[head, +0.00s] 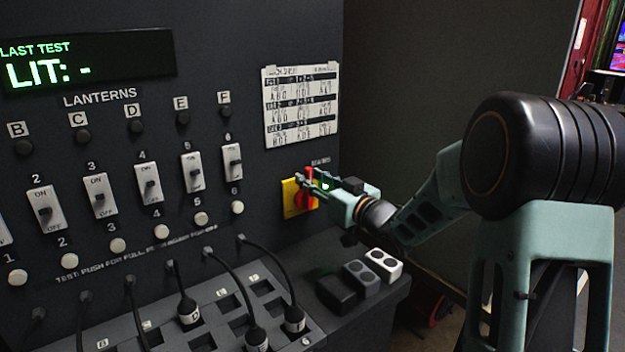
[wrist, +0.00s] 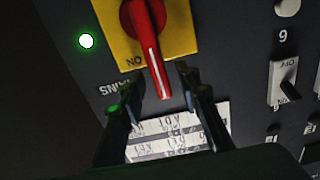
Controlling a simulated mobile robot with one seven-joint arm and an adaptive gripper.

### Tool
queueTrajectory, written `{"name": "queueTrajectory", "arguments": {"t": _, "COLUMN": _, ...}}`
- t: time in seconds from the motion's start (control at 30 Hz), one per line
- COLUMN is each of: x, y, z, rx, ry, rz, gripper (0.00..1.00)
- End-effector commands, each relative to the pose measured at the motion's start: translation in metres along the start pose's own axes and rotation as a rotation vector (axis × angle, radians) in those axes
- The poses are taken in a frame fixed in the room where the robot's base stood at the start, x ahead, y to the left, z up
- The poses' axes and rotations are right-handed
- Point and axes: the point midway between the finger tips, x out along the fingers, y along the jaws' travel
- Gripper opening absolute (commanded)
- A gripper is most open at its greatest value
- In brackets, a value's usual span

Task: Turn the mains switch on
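The mains switch is a red rotary handle (wrist: 152,45) on a yellow plate (wrist: 181,28). In the head view the red handle (head: 305,200) is partly hidden by my gripper, on its yellow plate (head: 289,197). The wrist view is roughly upside down. There the handle points down the picture, its tip beside the ON mark. A small lamp (wrist: 86,41) beside the plate glows green. My gripper (wrist: 162,105) is open, with its fingers apart on either side of the handle's tip. I cannot tell whether either finger touches it.
A printed card (head: 301,106) is fixed above the switch. Rows of ON/OFF switches (head: 197,172) and white buttons (head: 201,219) lie left. The display (head: 90,60) reads "LIT: -". Below are cables in a patch panel (head: 255,310) and several small blocks (head: 361,278) on a ledge.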

Motion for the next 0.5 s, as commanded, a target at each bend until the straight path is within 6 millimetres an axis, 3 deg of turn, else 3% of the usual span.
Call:
{"name": "queueTrajectory", "arguments": {"t": 0.17, "x": -0.016, "y": 0.002, "z": 0.0, "rx": -0.001, "ry": -0.001, "rz": 0.004, "gripper": 0.3}}
{"name": "queueTrajectory", "arguments": {"t": 0.5, "x": -0.087, "y": 0.002, "z": -0.001, "rx": -0.001, "ry": 0.0, "rz": 0.005, "gripper": 0.3}}
